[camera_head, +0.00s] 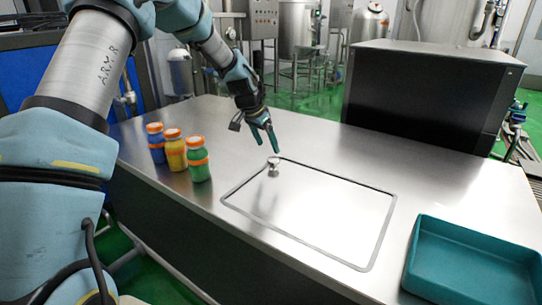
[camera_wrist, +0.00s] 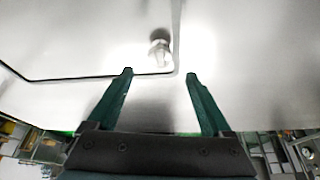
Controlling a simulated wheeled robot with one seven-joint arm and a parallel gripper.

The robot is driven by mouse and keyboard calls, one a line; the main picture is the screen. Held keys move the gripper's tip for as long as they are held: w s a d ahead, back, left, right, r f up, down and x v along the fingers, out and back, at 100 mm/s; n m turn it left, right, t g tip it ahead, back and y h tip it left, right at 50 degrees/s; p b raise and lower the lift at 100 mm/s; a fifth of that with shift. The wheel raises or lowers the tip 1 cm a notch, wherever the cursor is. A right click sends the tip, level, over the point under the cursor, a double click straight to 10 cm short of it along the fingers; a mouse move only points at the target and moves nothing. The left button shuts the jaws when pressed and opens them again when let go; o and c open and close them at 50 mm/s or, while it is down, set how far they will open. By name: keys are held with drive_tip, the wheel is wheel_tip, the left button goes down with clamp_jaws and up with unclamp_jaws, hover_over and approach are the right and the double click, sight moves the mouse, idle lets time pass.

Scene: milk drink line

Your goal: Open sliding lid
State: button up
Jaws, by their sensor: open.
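The sliding lid (camera_head: 310,215) is a flat metal panel with a dark outline, set flush in the steel counter. It looks closed. A small round metal knob (camera_head: 273,163) stands up near its far left corner. The knob also shows in the wrist view (camera_wrist: 159,48), beyond the fingertips, with the lid's outlined corner beside it. My gripper (camera_head: 265,140) is above the counter, just behind the knob. Its two green fingers are apart and empty in the wrist view (camera_wrist: 159,74). The fingers do not appear to touch the knob.
Blue (camera_head: 156,143), yellow (camera_head: 175,150) and green (camera_head: 198,160) bottles with orange caps stand left of the lid. A teal tray (camera_head: 418,258) sits at the right front. A large dark box (camera_head: 425,95) stands at the back right.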

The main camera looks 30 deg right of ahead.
sight(274, 159)
drive_tip(key=x, duration=0.6)
drive_tip(key=shift+f, duration=0.1)
clamp_jaws()
idle(0.6)
